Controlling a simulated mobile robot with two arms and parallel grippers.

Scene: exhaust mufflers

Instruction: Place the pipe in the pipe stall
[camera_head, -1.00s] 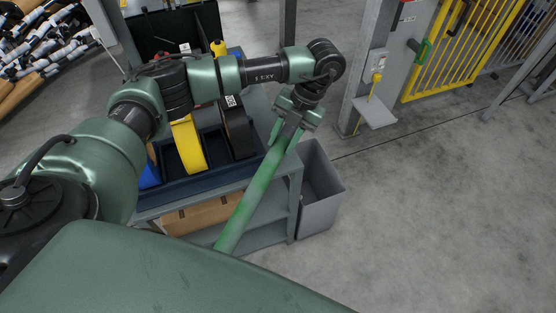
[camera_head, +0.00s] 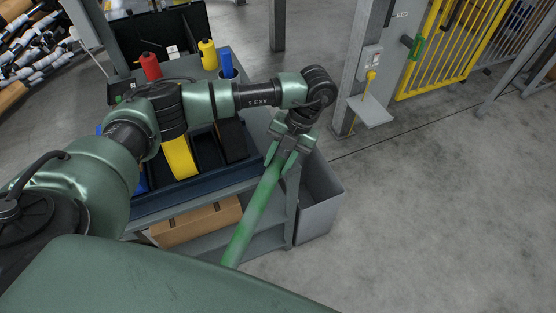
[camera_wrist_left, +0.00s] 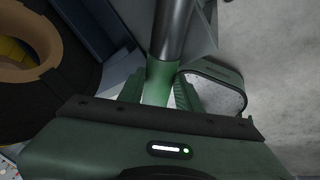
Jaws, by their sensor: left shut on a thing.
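My left gripper (camera_head: 283,158) is shut on a long green pipe (camera_head: 250,218) near its upper end. The pipe slants down to the lower left in front of the cart, and its lower end is hidden behind my green body. In the left wrist view the pipe (camera_wrist_left: 158,80) stands between the two fingers (camera_wrist_left: 160,98), with a grey metallic stretch beyond the green part. My right gripper is not in view. I cannot surely make out the pipe stall. Many black, white and brown tubes (camera_head: 40,62) lie at the upper left.
A grey cart (camera_head: 272,243) stands behind the pipe, with tape rolls (camera_head: 181,158), bottles (camera_head: 150,66) and a cardboard box (camera_head: 195,222). A grey bin (camera_head: 322,205) adjoins it. A post (camera_head: 362,70) and yellow gate (camera_head: 445,50) stand behind. Floor at right is clear.

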